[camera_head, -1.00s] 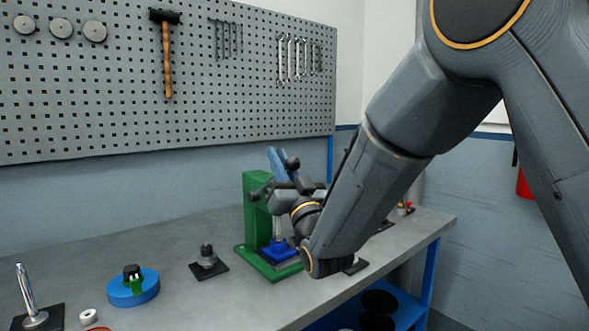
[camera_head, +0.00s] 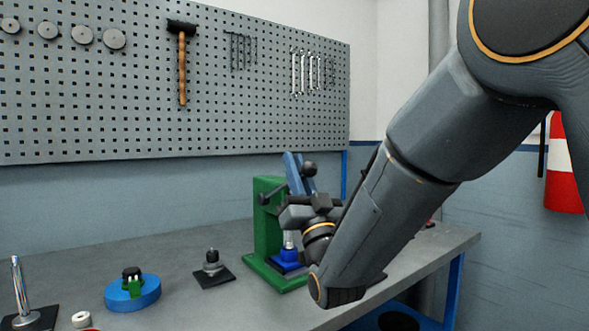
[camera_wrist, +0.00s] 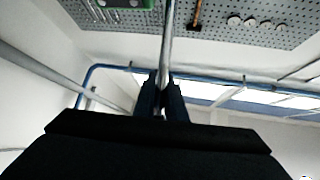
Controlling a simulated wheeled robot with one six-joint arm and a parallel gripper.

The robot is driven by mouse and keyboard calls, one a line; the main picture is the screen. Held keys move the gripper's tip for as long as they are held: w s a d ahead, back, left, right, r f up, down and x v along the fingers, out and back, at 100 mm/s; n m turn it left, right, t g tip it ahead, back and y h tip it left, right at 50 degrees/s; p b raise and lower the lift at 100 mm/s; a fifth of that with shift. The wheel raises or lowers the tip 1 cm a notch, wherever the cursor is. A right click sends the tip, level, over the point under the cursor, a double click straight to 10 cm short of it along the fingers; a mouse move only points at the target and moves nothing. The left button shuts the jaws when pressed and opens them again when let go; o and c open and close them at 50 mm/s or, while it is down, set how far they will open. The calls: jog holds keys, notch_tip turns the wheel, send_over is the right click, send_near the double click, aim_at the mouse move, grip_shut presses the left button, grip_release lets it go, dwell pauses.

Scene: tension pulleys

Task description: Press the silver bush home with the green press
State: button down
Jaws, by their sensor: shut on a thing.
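The green press (camera_head: 268,225) stands on the bench, left of my forearm. A blue block (camera_head: 287,262) sits on its base, and a silver upright piece (camera_head: 289,240) shows just above it. I cannot tell whether this is the silver bush or the press ram. In the wrist view my gripper (camera_wrist: 161,92) is shut on a thin silver rod (camera_wrist: 168,40), apparently the press lever.
Left of the press are a dark stand with a grey part (camera_head: 212,265), a blue round fixture (camera_head: 132,293), a white ring (camera_head: 82,319) and a stand with a silver pin (camera_head: 18,285). A pegboard (camera_head: 100,100) hangs behind.

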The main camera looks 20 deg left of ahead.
jog(key=shift+w+d+f+h, duration=0.15)
jog(key=shift+f+h, duration=0.15)
jog(key=shift+f, duration=0.25)
dwell(0.4)
jog(key=c, duration=1.8)
grip_release()
jog(key=shift+w+r, duration=0.1)
jog(key=shift+w, duration=0.05)
jog(key=shift+s+r, duration=0.15)
jog(key=shift+s, duration=0.05)
jog(key=b+v, duration=0.1)
jog(key=v, duration=0.6)
jog(key=shift+f+b, duration=0.35)
jog(key=shift+f, duration=0.05)
jog(key=shift+s+d, duration=0.1)
